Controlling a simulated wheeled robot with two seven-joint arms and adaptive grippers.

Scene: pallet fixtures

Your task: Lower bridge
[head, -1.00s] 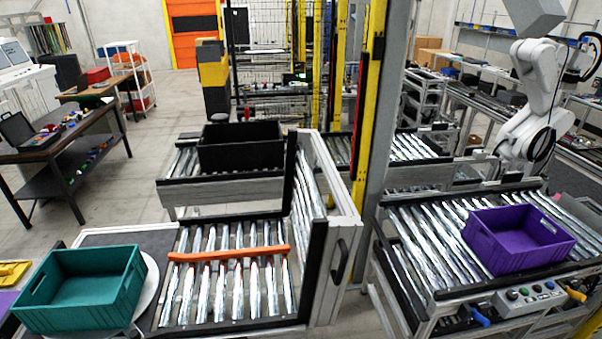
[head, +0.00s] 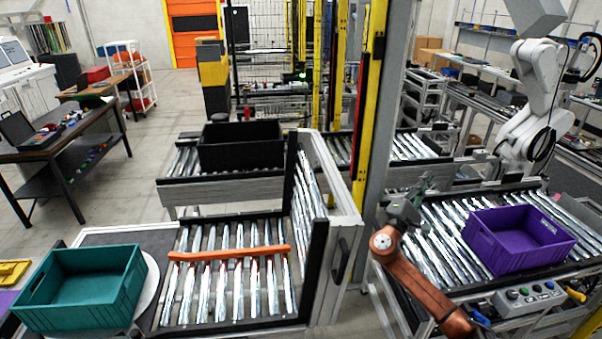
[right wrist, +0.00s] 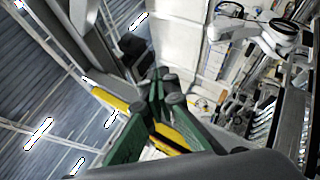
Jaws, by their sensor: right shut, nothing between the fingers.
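The bridge (head: 331,175) is a grey-framed roller section that stands raised, on edge, at the right end of the front roller conveyor (head: 220,314). Its rollers face left, and a black handle (head: 340,260) shows on its near end. My right gripper (head: 408,206) is to the right of the bridge, in front of the right conveyor, apart from the handle. It also shows in the right wrist view (right wrist: 160,88), with green fingers close together and nothing held. My left gripper is not in view.
A teal crate (head: 80,290) stands left of the front conveyor, and an orange bar (head: 230,253) lies across its rollers. A black crate (head: 240,148) stands behind. A purple crate (head: 517,245) sits on the right conveyor. A yellow post (head: 368,120) rises beside the bridge.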

